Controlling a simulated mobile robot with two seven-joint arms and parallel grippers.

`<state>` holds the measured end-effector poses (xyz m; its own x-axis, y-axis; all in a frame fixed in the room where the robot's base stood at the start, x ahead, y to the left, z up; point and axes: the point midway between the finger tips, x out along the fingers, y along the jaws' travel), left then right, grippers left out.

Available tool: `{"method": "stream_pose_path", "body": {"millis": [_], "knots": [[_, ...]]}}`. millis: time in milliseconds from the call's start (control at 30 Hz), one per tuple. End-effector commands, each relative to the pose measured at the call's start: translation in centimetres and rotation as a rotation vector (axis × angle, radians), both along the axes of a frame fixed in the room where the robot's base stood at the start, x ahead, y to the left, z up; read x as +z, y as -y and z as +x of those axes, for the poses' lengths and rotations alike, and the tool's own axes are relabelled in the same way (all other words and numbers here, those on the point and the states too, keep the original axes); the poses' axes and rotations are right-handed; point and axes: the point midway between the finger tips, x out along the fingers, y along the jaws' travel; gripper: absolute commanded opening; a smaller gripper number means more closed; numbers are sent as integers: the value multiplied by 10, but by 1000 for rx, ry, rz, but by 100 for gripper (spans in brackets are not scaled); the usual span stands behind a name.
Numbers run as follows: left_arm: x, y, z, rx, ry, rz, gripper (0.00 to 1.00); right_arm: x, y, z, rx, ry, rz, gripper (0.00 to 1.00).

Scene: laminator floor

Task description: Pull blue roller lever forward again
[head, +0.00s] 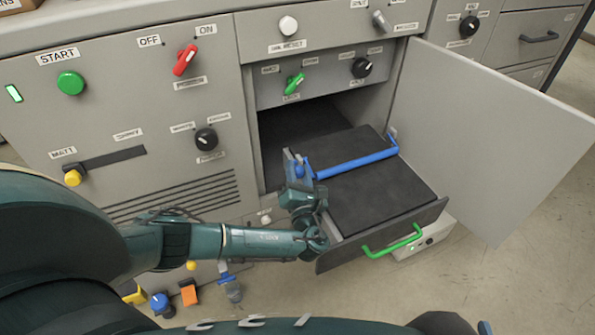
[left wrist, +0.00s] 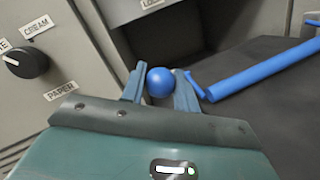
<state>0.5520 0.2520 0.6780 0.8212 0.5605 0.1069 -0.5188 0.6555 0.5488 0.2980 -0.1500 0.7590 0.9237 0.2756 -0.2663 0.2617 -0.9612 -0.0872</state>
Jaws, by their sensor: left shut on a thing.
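The blue roller lever ends in a round blue knob (head: 300,171) at the left side of the pulled-out drawer (head: 385,195). In the left wrist view the knob (left wrist: 160,82) sits between the two fingertips of my left gripper (left wrist: 160,90), which is shut on it. In the head view my left gripper (head: 299,180) reaches over the drawer's left wall and partly hides the lever. A blue roller bar (head: 355,163) lies across the drawer's dark bed and also shows in the left wrist view (left wrist: 265,72). My right gripper is not in view.
An open grey door (head: 490,130) stands to the right of the drawer. The drawer front carries a green handle (head: 392,243). A panel with a green knob (head: 294,84) is above the opening. Small coloured items, including an orange block (head: 188,293), lie on the floor below.

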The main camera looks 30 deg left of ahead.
Motion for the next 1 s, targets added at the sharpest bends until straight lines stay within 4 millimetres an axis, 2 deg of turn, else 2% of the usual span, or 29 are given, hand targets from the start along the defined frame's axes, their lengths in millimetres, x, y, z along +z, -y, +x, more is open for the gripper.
{"method": "stream_pose_path", "body": {"millis": [467, 500, 733, 1000], "knots": [[-2, 0, -1, -1, 6, 13, 0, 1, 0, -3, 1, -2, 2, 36], [-2, 0, -1, -1, 6, 13, 33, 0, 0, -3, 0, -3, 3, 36], [-2, 0, -1, -1, 6, 10, 51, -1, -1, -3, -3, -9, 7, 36], [-1, 1, -2, -1, 7, 10, 51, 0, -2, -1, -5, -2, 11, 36]]}}
